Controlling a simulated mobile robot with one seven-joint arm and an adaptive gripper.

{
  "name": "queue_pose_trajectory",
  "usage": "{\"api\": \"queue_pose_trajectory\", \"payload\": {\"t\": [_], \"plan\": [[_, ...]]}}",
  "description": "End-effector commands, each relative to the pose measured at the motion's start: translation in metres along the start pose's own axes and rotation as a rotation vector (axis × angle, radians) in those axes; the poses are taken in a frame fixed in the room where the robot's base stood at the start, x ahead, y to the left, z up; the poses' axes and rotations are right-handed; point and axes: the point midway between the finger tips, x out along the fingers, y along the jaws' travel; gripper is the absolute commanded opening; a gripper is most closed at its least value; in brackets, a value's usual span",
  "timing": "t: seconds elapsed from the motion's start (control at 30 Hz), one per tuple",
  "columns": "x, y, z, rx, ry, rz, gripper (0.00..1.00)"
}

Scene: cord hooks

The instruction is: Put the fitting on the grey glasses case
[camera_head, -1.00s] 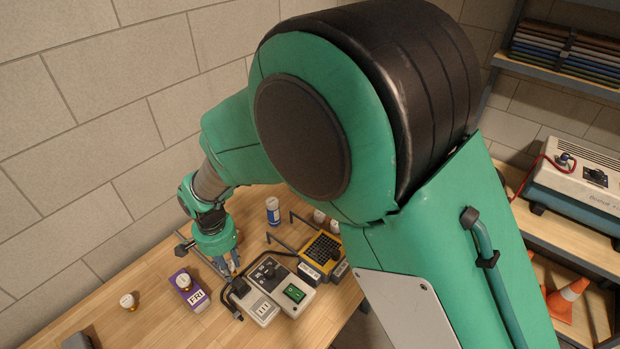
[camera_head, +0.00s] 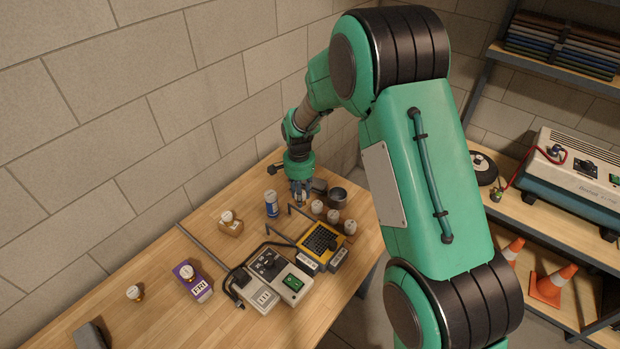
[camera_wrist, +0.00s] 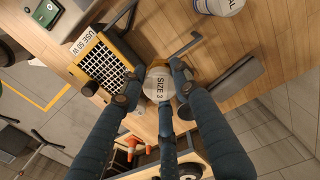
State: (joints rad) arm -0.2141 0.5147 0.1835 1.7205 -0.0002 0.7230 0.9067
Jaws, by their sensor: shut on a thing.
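My gripper (camera_head: 302,194) is at the far right of the workbench, pointing down. In the wrist view its fingers (camera_wrist: 160,100) are shut around a fitting (camera_wrist: 158,84) with a round pale top marked "SIZE 3". In the head view the fingers mostly hide this fitting. I cannot tell the fitting's height above the bench.
Several white-topped fittings (camera_head: 333,216) stand near the gripper, beside a dark round pot (camera_head: 337,197). A purple FRI box (camera_head: 193,281) and another dark object (camera_head: 91,335) lie farther left.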

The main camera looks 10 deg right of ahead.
Motion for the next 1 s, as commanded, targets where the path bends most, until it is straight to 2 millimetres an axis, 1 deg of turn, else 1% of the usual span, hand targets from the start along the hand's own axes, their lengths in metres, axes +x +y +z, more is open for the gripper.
{"api": "queue_pose_trajectory", "payload": {"t": [0.03, 0.1, 0.2, 0.4, 0.5, 0.7, 0.83, 1.0], "plan": [[0.000, 0.008, -0.017, 0.019, -0.001, 0.001, 0.03], [0.001, 0.016, -0.037, 0.038, 0.000, 0.000, 0.03], [0.004, 0.027, -0.060, 0.061, -0.001, 0.001, 0.03], [0.008, 0.047, -0.096, 0.097, 0.000, 0.000, 0.03], [0.027, 0.046, -0.092, 0.094, -0.003, 0.003, 0.03], [0.050, 0.045, -0.093, 0.094, -0.001, 0.001, 0.03], [0.057, 0.045, -0.093, 0.093, 0.001, -0.001, 0.03], [0.058, 0.045, -0.093, 0.093, 0.001, -0.001, 0.03]]}}
